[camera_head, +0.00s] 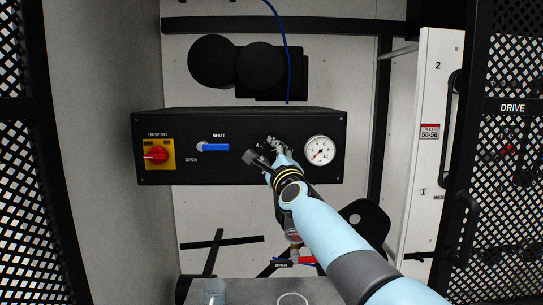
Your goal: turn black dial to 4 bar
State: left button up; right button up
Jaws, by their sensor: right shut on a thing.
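A black control box (240,114) faces me in the middle of the view. My right gripper (268,153) is at its front panel, left of the round white gauge (320,150). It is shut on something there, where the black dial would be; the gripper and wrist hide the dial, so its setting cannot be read. The gauge needle is too small to read surely; it seems to point to the lower left. My left gripper is not in view.
The panel also carries a red knob on a yellow plate (168,143) and a blue lever (215,147) by the SHUT label. A blue cable (288,60) hangs above the box. Black mesh (22,190) stands at left, a white door (428,130) at right. A grey surface (250,290) lies below.

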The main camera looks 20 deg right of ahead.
jog(key=shift+c, duration=1.3)
